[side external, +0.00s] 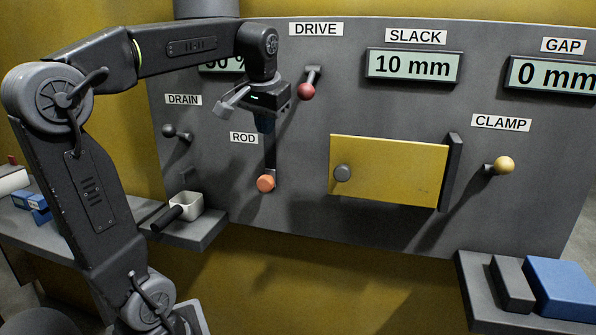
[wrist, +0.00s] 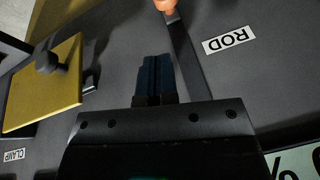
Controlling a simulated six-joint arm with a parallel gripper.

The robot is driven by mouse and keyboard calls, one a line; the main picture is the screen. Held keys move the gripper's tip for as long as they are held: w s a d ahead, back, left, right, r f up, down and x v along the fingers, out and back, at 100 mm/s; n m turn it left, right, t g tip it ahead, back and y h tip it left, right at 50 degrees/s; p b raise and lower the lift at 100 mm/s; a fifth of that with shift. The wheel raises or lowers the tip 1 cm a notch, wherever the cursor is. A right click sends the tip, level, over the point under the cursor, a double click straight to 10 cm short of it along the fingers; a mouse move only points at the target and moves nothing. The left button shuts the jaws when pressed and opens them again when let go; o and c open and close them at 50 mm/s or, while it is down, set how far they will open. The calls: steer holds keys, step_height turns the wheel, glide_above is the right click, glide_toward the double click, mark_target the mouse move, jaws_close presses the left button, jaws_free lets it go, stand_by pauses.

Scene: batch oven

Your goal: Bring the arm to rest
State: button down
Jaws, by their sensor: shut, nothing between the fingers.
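My gripper (side external: 266,126) hangs from my raised arm in front of the grey panel, at the upper end of the rod lever. In the wrist view its two dark blue fingers (wrist: 155,60) are pressed together with nothing between them. The rod lever's orange knob (side external: 266,183) is below the fingers in the side view, and it also shows at the top of the wrist view (wrist: 165,4). The fingers look apart from the knob. Whether they touch the lever's bar I cannot tell.
The drive lever's red knob (side external: 306,91) is close right of my gripper. The drain lever (side external: 170,131) is left. A yellow door (side external: 390,172) and the clamp's yellow knob (side external: 504,166) are further right.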

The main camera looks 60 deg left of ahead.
steer(key=s+d+f+m+t+h, duration=0.1)
steer(key=s+d+f+m+t, duration=0.1)
steer(key=d+f, duration=0.4)
steer(key=s+d+f+m+t+h, duration=0.1)
steer(key=s+d+f+m, duration=0.3)
steer(key=d, duration=1)
steer(key=s+f+h, duration=0.1)
steer(key=s+f, duration=0.2)
steer(key=shift+m+t+h, duration=0.3)
steer(key=shift+m+t, duration=0.1)
